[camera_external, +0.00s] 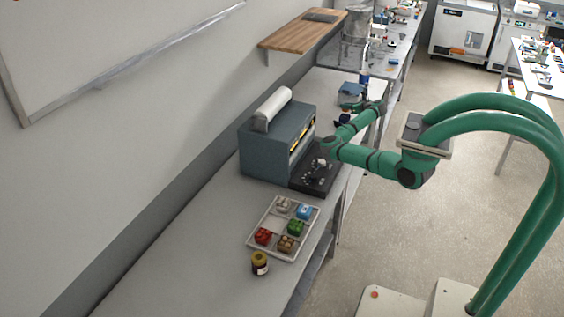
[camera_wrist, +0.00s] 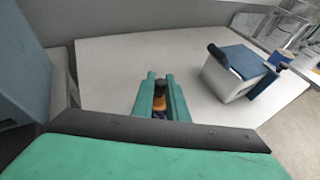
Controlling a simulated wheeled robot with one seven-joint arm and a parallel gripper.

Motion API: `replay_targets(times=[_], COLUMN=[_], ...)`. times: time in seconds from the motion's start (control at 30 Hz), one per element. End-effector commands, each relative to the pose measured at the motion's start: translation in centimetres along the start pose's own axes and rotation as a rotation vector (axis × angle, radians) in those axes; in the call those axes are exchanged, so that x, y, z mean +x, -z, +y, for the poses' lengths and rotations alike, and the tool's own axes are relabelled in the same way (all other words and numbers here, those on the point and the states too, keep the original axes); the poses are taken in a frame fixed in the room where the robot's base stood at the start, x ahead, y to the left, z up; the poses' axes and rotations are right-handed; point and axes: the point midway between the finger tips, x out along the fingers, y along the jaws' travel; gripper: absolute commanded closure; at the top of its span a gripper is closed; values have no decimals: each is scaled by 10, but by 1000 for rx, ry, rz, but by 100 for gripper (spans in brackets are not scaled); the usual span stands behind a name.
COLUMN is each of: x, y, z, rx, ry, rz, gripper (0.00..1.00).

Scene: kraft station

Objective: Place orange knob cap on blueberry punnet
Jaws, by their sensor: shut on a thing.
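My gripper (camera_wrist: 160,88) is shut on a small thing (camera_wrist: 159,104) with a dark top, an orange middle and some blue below. I cannot tell for sure that it is the orange knob cap. In the external view my gripper (camera_external: 356,106) is over the bench beyond the grey machine, and a dark blue shape shows below it. A blue punnet (camera_external: 304,211), apparently the blueberry one, sits at the far right of a pale tray (camera_external: 267,224) on the near bench, well away from my gripper.
The tray also holds red (camera_external: 263,236), green (camera_external: 295,227), brown (camera_external: 285,243) and whitish (camera_external: 283,205) items. A yellow-lidded jar (camera_external: 260,263) stands in front. The grey machine (camera_external: 277,140) and its black panel (camera_external: 318,177) lie between. A blue-and-white box (camera_wrist: 238,72) is right of my gripper.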

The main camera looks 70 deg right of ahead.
Motion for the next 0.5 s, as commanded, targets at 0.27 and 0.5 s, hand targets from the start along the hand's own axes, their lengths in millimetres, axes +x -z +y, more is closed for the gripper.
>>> replay_targets(times=[0.27, 0.5], x=[14, 13], y=[29, 30], z=[0, -2], rx=[1, 1], ry=[-1, 1], rz=[1, 0], gripper=[100, 100])
